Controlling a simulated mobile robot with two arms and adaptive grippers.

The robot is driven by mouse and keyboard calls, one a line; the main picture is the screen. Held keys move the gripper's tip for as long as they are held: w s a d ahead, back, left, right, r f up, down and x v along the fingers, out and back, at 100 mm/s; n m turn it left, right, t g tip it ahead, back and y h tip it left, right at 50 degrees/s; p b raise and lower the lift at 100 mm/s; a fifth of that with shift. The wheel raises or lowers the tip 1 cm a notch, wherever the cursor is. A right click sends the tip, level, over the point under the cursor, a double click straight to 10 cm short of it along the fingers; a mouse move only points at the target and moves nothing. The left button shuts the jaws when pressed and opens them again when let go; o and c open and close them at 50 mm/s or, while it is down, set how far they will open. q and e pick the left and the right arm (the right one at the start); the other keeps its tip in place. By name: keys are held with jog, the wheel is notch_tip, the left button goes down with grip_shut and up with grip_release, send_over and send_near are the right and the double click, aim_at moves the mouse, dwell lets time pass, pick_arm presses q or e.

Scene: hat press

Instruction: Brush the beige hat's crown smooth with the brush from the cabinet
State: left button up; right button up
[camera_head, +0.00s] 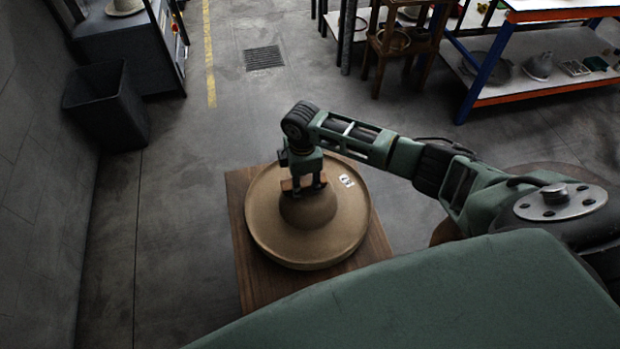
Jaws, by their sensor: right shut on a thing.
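The beige hat (275,235) lies brim down on a wooden table (241,240), with its rounded crown (310,209) in the middle. A small white label sits on the brim's upper right. My right gripper (304,189) comes in from the right and points down over the crown. It is shut on the brown wooden brush (289,185), which is at the crown's far side. The brush seems to touch the crown, but its underside is hidden. My left gripper is not in view.
A dark bin (107,104) stands by the left wall, beside a dark cabinet (128,50) with a pale hat on top. A shelf with blue posts and orange edges (544,89) and a wooden stand (407,42) are at the back right. The floor between is clear.

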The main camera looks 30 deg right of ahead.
jog(key=shift+a+f, duration=0.1)
jog(key=shift+a, duration=0.4)
jog(key=shift+d, duration=0.2)
jog(key=shift+s+d+p, duration=0.15)
jog(key=shift+d+p, duration=0.15)
jog(key=shift+d, duration=0.2)
jog(key=shift+s+d+p, duration=0.15)
jog(key=shift+d+p, duration=0.1)
jog(key=shift+d, duration=0.25)
jog(key=shift+s+d+p, duration=0.25)
jog(key=shift+d+p, duration=0.05)
jog(key=shift+d, duration=0.75)
jog(key=shift+a, duration=0.1)
jog(key=shift+w+a, duration=0.2)
jog(key=shift+a, duration=0.5)
jog(key=shift+w+a, duration=0.2)
jog(key=shift+a, duration=0.55)
jog(key=shift+w+a, duration=0.2)
jog(key=shift+a, duration=0.5)
